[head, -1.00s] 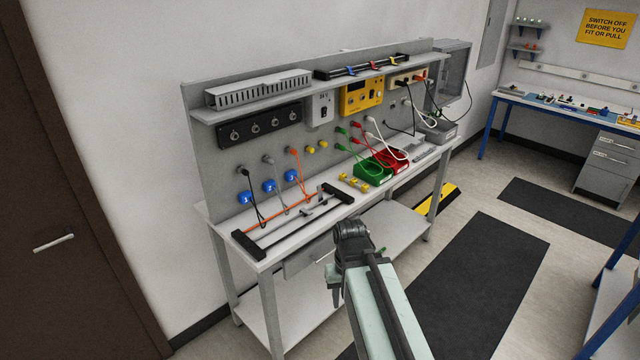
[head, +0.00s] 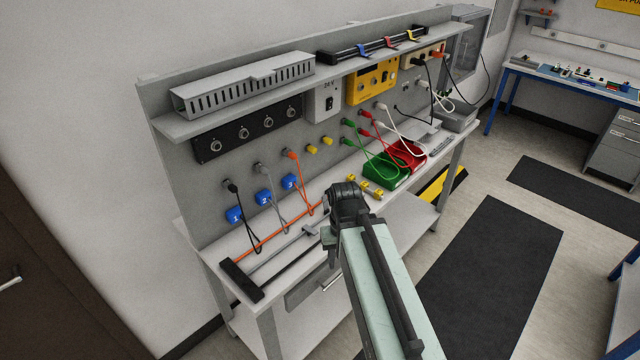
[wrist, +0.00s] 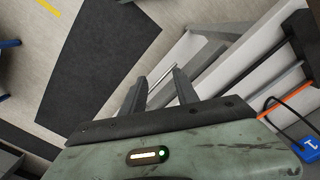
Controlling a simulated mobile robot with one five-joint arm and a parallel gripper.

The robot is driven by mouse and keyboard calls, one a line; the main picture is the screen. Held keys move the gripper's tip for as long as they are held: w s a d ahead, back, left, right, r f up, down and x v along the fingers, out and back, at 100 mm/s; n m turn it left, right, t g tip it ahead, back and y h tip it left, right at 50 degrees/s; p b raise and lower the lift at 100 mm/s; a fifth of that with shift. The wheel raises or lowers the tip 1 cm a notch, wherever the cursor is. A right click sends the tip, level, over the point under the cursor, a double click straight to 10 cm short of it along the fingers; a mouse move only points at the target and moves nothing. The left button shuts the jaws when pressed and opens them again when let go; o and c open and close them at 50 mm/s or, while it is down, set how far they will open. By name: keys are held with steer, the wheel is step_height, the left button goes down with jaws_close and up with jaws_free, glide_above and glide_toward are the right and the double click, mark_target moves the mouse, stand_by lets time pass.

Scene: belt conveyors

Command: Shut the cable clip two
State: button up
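Blue cable clip two (head: 263,197) is on the lower part of the grey back panel in the head view, between clip one (head: 234,215) and clip three (head: 289,181). A grey cable (head: 272,190) hangs beside clip two; whether the clip is open or shut is too small to tell. My gripper (wrist: 160,78) has its two fingers apart with nothing between them in the wrist view. It is in front of the bench, to the right of and apart from clip two. Clip one also shows at the right edge of the wrist view (wrist: 308,147); clip two is not seen there.
A black-ended rack (head: 240,279) with an orange rod lies on the bench top below the clips. Green (head: 385,172) and red (head: 408,155) trays stand further right. A shelf (head: 190,127) overhangs the panel. Open floor lies right of the bench.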

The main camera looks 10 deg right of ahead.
mark_target(324, 196)
steer(key=shift+o, duration=0.3)
steer(key=shift+s+r, duration=0.1)
steer(key=shift+r, duration=0.05)
steer(key=shift+o, duration=0.3)
steer(key=w+r+n+p, duration=0.2)
steer(key=w+r+p, duration=0.1)
steer(key=w, duration=0.6)
steer(key=w+r+n+p, duration=0.2)
steer(key=w+r+p, duration=0.1)
steer(key=w, duration=0.6)
steer(key=w+r+n+p, duration=0.3)
steer(key=w, duration=0.7)
steer(key=shift+d, duration=0.25)
steer(key=shift+s+f, duration=0.1)
steer(key=shift+f, duration=0.2)
step_height(324, 196, down, 8)
steer(key=b, duration=0.8)
steer(key=shift+r, duration=0.35)
